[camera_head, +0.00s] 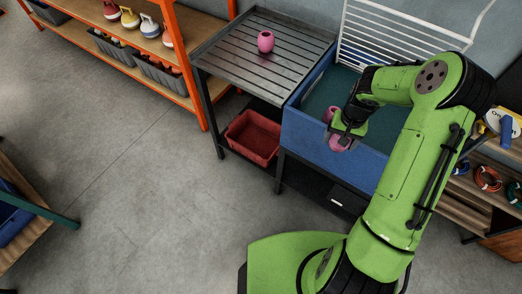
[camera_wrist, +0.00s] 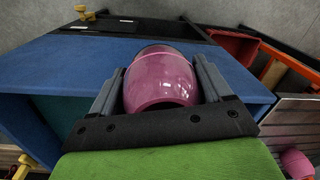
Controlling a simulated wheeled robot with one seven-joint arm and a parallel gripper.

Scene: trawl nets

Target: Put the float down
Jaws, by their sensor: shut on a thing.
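My gripper (camera_head: 345,133) is shut on a glossy pink float (camera_head: 338,143), held at the blue bin's front wall. In the wrist view the held float (camera_wrist: 160,78) sits between the two grey fingers of my gripper (camera_wrist: 160,85), with the blue bin (camera_wrist: 60,65) around and behind it. The blue bin also shows in the head view (camera_head: 315,143). A second pink float (camera_head: 266,41) stands on the grey slatted table (camera_head: 235,55) left of the bin. It shows in part at the lower right of the wrist view (camera_wrist: 297,164). Whether the held float touches the bin is unclear.
A red crate (camera_head: 252,137) sits below the slatted table. An orange-framed shelf (camera_head: 180,60) with several coloured floats and grey bins stands at the upper left. A white wire rack (camera_head: 385,35) rises behind the blue bin. The slatted table is mostly bare.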

